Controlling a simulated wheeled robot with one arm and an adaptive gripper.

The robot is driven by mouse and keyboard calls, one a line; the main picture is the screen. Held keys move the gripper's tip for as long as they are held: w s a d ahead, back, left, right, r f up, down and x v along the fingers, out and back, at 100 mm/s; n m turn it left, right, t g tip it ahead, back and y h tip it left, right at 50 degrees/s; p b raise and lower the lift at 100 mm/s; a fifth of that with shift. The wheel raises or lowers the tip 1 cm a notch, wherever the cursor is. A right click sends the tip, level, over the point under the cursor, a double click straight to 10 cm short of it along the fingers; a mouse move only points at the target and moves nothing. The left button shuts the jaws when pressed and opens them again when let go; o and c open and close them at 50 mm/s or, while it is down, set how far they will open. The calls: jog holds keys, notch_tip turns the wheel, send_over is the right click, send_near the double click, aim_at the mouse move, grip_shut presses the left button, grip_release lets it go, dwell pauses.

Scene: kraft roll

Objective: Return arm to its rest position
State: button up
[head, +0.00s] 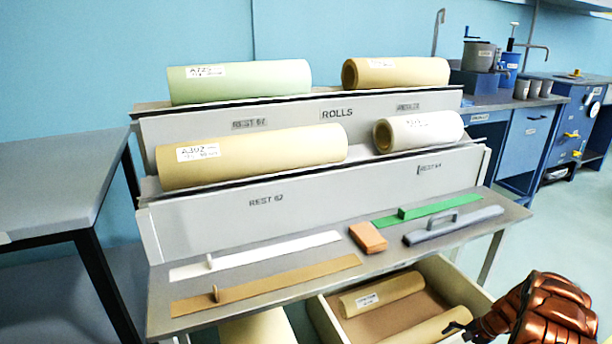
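My copper-coloured arm (555,312) shows at the lower right corner of the head view. The dark end of my gripper (466,328) points left, in front of the right side of the open drawer (471,284). A tan roll (430,328) in the drawer appears just left of the gripper's tip. I cannot tell whether they touch. The fingers are small and partly cut off by the frame's lower edge, so their opening is unclear.
A grey stepped rack (330,198) holds a green roll (240,80), tan rolls (255,155) and a white roll (420,130). Straightedges and an orange block (368,238) lie on the bench (375,280). A grey table (50,190) stands left. Open floor (560,225) shows at right.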

jog(key=s+a+r+n+g+h+p, duration=0.1)
jog(key=s+a+r+n+p, duration=0.15)
jog(key=a+r+p, duration=0.85)
jog(key=s+a+r+n+g, duration=0.1)
jog(key=s+a+r+n, duration=0.2)
jog(key=r, duration=1.6)
jog(key=s+a+r+n+g+h+p, duration=0.1)
jog(key=s+a+r+n+p, duration=0.15)
jog(key=a+r+p, duration=0.85)
jog(key=s+a+r+n+h+p, duration=0.1)
jog(key=s+a+r, duration=0.1)
jog(key=s+r, duration=0.55)
jog(key=s+a+r+n+h+p, duration=0.15)
jog(key=s+r, duration=0.35)
jog(key=r, duration=0.6)
jog(key=s+a+r+n+p, duration=0.1)
jog(key=s+r+p, duration=0.3)
jog(key=s, duration=0.4)
jog(key=s+a+r+n+h+p, duration=0.1)
jog(key=s+r+p, duration=0.3)
jog(key=s, duration=0.5)
jog(key=shift+s+a+r+n+g, duration=0.15)
jog(key=shift+a+r+n+g, duration=0.3)
jog(key=shift+r, duration=0.85)
jog(key=shift+a, duration=0.1)
